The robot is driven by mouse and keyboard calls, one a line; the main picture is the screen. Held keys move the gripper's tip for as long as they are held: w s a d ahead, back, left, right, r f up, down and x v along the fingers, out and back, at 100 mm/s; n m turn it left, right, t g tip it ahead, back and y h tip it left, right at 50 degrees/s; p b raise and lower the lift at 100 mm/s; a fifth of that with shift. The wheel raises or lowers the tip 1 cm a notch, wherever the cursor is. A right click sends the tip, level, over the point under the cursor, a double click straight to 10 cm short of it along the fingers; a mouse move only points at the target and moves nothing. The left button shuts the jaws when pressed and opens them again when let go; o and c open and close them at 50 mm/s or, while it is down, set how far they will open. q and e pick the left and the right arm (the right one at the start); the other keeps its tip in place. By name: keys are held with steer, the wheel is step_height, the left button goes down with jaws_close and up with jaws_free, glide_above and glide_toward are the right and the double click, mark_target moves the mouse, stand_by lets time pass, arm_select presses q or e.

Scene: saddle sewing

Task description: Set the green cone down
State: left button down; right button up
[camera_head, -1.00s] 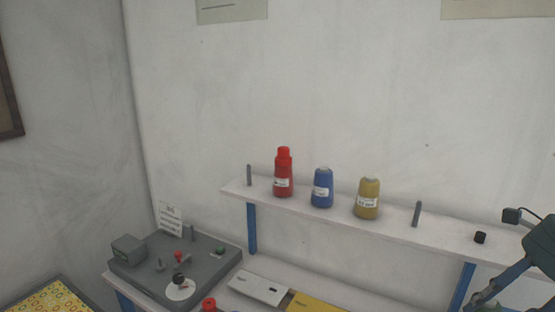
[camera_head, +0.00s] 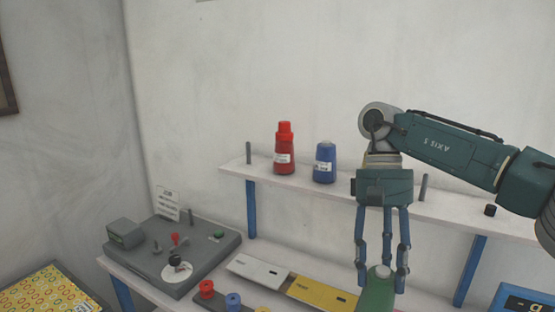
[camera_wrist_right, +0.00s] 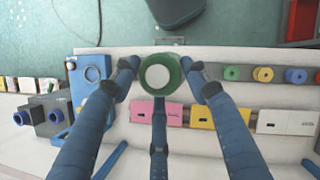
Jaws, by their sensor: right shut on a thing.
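A green cone (camera_head: 378,291) with a pale top hangs in my right gripper (camera_head: 382,280), at the lower right of the head view. The gripper points down and its fingers are shut around the cone. In the right wrist view the cone (camera_wrist_right: 160,74) is seen from above, between the fingertips (camera_wrist_right: 160,80), over the bench. I cannot tell whether its base touches anything. A red cone (camera_head: 284,152) and a blue cone (camera_head: 324,163) stand upright on the upper shelf (camera_head: 240,172). The yellow cone is hidden behind my right arm. My left gripper is not in view.
Thin pegs (camera_head: 423,187) stand on the shelf, beside a small black knob (camera_head: 490,210). A grey winding machine (camera_head: 170,255) sits at the left of the bench. White (camera_head: 258,269) and yellow (camera_head: 322,292) plates lie below the shelf. Small spools (camera_wrist_right: 264,75) line the bench.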

steer(key=s+f, duration=0.9)
steer(key=s, duration=0.1)
steer(key=shift+f, duration=0.35)
